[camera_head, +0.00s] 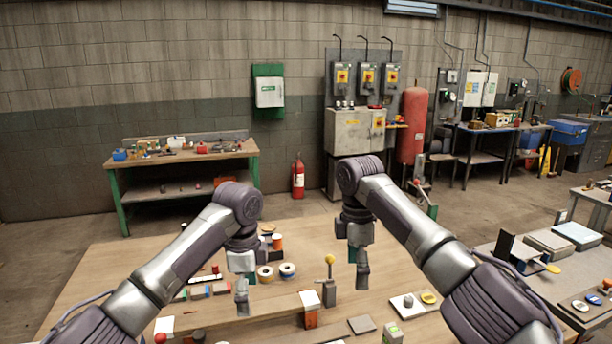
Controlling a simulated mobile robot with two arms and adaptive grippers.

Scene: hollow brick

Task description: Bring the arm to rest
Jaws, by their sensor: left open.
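My two arms reach in over a wooden table (110,272) from the lower corners, both bent at the elbow with the forearms hanging down. My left gripper (242,290) points down above the left-middle of the table, open, with nothing seen between its fingers. My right gripper (361,273) also points down, right of the yellow-knobbed lever (330,275). Its fingers show edge-on, so its opening cannot be made out, and no held thing shows.
Wire spools (287,270) stand between the grippers. Coloured blocks (197,291) lie near my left gripper. A white plate with a round knob (408,304) lies at the front right. Another table (545,285) stands at right. The table's far left is bare.

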